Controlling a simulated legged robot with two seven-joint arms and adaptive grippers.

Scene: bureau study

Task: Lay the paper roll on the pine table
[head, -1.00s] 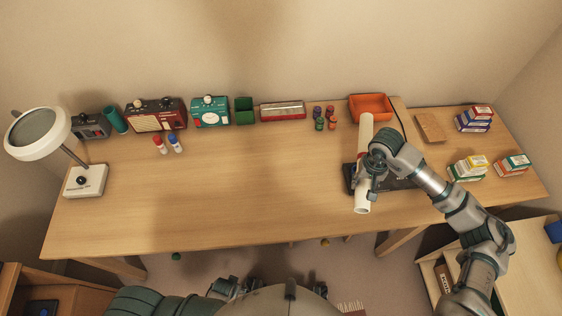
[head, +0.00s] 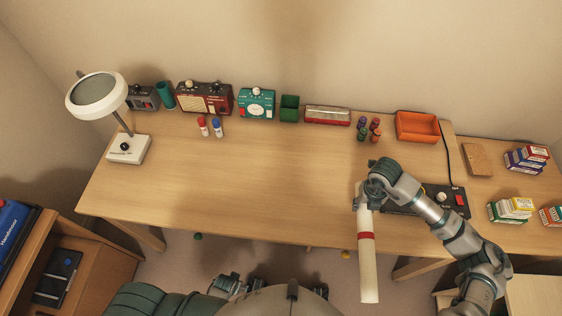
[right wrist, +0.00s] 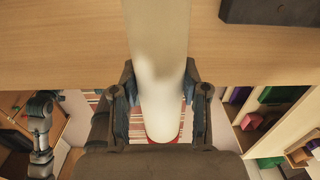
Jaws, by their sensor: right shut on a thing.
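The paper roll (head: 368,270) is a long white tube with a red band in the head view. My right gripper (head: 369,190) is shut on it near its far end. The roll points toward me, and its near end reaches past the front edge of the long wooden table (head: 260,190). In the right wrist view the roll (right wrist: 160,75) runs between the two fingers of the right gripper (right wrist: 160,95). I cannot tell whether the roll touches the tabletop.
A black device (head: 435,203) lies right of the roll, partly behind my arm. An orange tray (head: 417,139), a green box (head: 290,115), radios and a lamp (head: 128,148) line the back and left. Small boxes (head: 511,209) stand at right. The table's middle is clear.

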